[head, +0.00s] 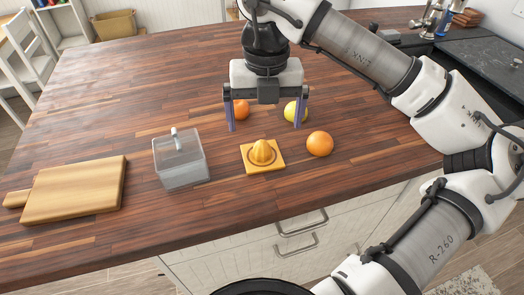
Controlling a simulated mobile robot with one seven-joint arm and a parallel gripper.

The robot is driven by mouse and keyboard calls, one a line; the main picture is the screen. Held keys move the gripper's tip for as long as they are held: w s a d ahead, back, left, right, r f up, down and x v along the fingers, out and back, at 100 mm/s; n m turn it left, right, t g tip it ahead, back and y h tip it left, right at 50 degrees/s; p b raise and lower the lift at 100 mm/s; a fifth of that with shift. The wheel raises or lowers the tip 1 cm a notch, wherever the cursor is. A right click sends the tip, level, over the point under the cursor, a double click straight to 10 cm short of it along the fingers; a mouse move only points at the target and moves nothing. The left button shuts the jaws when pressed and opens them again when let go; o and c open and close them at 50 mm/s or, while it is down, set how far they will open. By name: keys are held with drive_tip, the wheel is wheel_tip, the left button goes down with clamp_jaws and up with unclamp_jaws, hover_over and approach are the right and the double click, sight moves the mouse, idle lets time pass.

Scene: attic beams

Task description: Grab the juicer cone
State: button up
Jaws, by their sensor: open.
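The juicer cone (262,151) is orange-yellow and ridged. It stands upright on a square yellow base (247,166) near the counter's front edge. My gripper (266,126) points down above and behind it in the head view. Its two purple-lined fingers are spread wide, with nothing held between them. The gap between fingertips and cone is hard to judge from this one view.
An orange (320,144) sits just right of the juicer. Another orange fruit (240,109) and a yellow one (295,111) are partly behind my fingers. The counter's back left is clear.

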sight(262, 141)
drive_tip(key=f, duration=0.3)
drive_tip(key=f+p, duration=0.1)
drive_tip(key=f, duration=0.1)
drive_tip(key=f+p, duration=0.1)
drive_tip(key=f, duration=0.2)
drive_tip(key=shift+w+a+f, duration=0.2)
drive_tip(key=shift+a+f, duration=0.05)
drive_tip(key=shift+f, duration=0.05)
drive_tip(key=shift+c, duration=0.4)
drive_tip(key=c, duration=0.9)
drive_tip(key=shift+c, duration=0.2)
drive_tip(key=shift+r, duration=0.15)
